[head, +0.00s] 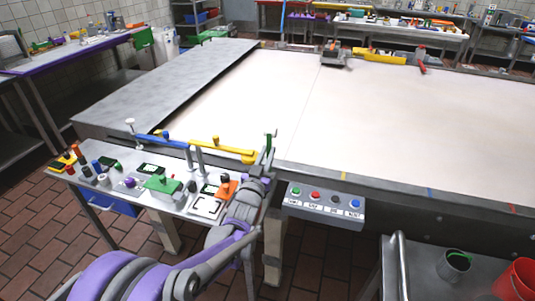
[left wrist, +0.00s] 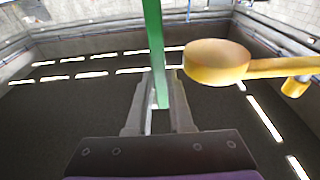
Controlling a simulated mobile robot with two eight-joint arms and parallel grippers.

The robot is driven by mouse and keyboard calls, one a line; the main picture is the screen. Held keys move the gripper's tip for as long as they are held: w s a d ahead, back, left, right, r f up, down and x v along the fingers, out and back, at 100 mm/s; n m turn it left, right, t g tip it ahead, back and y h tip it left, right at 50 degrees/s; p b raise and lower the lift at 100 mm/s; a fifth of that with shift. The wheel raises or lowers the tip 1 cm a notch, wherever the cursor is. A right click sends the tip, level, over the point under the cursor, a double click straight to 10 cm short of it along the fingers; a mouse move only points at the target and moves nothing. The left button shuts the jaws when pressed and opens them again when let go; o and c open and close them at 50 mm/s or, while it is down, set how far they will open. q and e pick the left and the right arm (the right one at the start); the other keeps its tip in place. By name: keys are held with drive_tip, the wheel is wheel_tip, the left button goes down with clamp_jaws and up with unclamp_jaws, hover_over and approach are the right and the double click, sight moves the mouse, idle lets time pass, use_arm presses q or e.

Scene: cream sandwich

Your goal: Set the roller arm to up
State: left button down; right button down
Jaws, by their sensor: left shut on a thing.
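In the head view my left gripper (head: 267,157) is at the near edge of the conveyor table, to the right of a yellow bar (head: 225,148). It is shut on a slim green bar (head: 268,138) that stands roughly upright. In the left wrist view the green bar (left wrist: 153,45) runs between the fingers (left wrist: 160,105). The yellow bar's round end (left wrist: 215,64) is close beside it on the right, apart from the fingers. A blue bar (head: 168,142) lies to the left of the yellow one. I cannot tell which bar is the roller arm. My right gripper is not in view.
A side bench (head: 130,195) with small coloured tools stands at the left. A button box (head: 315,203) hangs on the conveyor's (head: 420,125) near edge. A red bucket (head: 517,280) and a grey pail (head: 455,267) are at the lower right. The white belt is mostly clear.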

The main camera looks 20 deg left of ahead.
use_arm(q)
drive_tip(key=shift+r, duration=0.2)
drive_tip(key=c, duration=0.8)
unclamp_jaws()
drive_tip(key=shift+s, duration=0.2)
drive_tip(key=shift+w, duration=0.1)
